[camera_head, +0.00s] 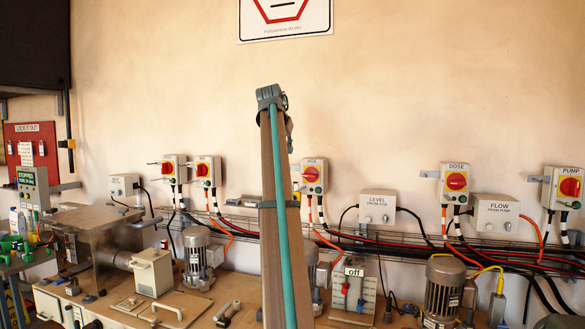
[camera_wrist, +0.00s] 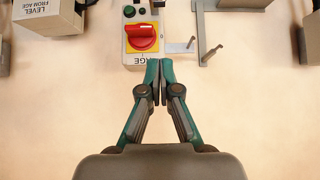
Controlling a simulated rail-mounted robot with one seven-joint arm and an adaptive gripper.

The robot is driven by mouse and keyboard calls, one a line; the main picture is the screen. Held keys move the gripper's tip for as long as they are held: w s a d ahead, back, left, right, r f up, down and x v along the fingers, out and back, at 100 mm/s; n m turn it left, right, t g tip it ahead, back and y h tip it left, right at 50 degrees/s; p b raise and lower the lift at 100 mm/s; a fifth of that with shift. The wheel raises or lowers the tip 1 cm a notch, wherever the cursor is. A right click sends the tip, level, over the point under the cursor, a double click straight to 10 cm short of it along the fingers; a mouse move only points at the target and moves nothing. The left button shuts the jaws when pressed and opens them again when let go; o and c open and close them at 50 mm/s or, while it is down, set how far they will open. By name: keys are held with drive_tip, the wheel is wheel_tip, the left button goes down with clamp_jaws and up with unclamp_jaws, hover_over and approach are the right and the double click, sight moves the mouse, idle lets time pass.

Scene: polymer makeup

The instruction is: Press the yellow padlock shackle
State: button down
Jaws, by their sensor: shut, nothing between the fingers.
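I cannot make out a yellow padlock or its shackle in either view. In the wrist view my gripper (camera_wrist: 158,68) is shut and empty, its fingertips together. The tips overlap the edge of a switch box (camera_wrist: 130,49) and hide part of its label, which ends in "AGE". The box looks upside down there, with a red rotary knob (camera_wrist: 142,38) on a yellow plate. I cannot tell whether the tips touch it. A grey bracket with pins (camera_wrist: 187,46) sticks out beside the box. My fingers cannot be made out in the head view.
Several switch boxes with red knobs line the wall, including DOSE (camera_head: 456,184) and PUMP (camera_head: 568,187). A red lockout board (camera_head: 30,150) hangs at the left. Cables, motors (camera_head: 443,290) and a grey box (camera_head: 152,272) crowd the bench below.

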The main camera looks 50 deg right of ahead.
drive_tip(key=p+x, duration=0.1)
drive_tip(key=x, duration=0.6)
drive_tip(key=a+f+p+x, duration=0.1)
drive_tip(key=x, duration=0.3)
drive_tip(key=shift+s+f+p, duration=0.25)
drive_tip(key=shift+p, duration=0.1)
drive_tip(key=shift+f, duration=0.85)
wheel_tip(320, 180, down, 2)
drive_tip(key=shift+f, duration=0.1)
